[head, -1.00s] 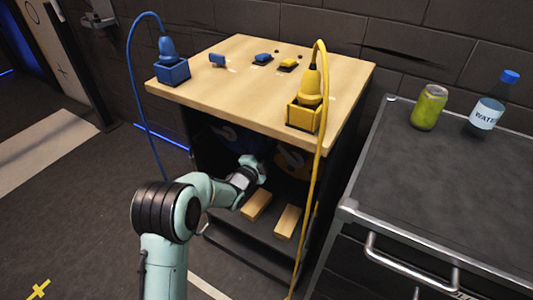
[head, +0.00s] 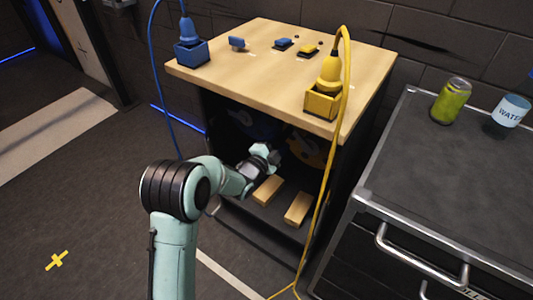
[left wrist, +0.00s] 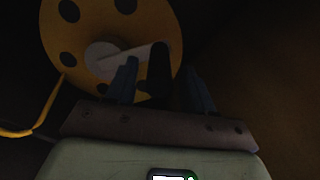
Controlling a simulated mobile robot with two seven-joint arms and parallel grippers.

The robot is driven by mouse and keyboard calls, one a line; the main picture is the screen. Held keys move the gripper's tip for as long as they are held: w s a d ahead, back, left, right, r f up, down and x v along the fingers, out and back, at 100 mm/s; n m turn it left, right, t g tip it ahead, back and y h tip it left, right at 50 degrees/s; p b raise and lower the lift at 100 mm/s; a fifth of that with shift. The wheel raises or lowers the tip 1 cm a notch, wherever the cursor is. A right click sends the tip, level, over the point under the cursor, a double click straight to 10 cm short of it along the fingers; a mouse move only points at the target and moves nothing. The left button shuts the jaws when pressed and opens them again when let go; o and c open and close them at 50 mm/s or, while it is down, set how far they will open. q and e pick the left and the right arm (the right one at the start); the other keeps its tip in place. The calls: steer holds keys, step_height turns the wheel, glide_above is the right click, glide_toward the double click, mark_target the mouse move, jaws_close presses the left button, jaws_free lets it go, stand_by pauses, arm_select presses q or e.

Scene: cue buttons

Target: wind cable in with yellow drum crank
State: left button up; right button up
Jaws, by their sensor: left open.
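The yellow drum (head: 307,153) sits inside the dark cabinet under the wooden top, partly in shadow. In the left wrist view the yellow drum (left wrist: 70,42) shows a pale crank arm (left wrist: 128,57) with a dark handle (left wrist: 160,68). My left gripper (head: 268,155) is inside the cabinet opening in front of the drums. In the left wrist view my left gripper (left wrist: 161,88) is open, with the dark handle appearing between its fingers; contact cannot be told. The yellow cable (head: 325,190) hangs from the yellow plug (head: 329,75) to the floor. My right gripper is out of view.
A blue drum (head: 256,124) is beside the yellow one. Two wooden blocks (head: 268,190) (head: 298,208) lie on the cabinet floor. A blue cable (head: 157,90) hangs at the left. A grey drawer cart (head: 430,180) with a can (head: 451,100) and bottle stands close at the right.

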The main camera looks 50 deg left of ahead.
arm_select(q)
steer(key=p+v, duration=0.1)
steer(key=v, duration=1)
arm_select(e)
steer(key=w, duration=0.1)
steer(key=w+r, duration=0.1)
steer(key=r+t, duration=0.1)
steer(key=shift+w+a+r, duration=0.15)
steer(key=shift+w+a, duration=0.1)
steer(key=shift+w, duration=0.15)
arm_select(q)
steer(key=shift+w+d, duration=0.1)
steer(key=shift+d, duration=0.05)
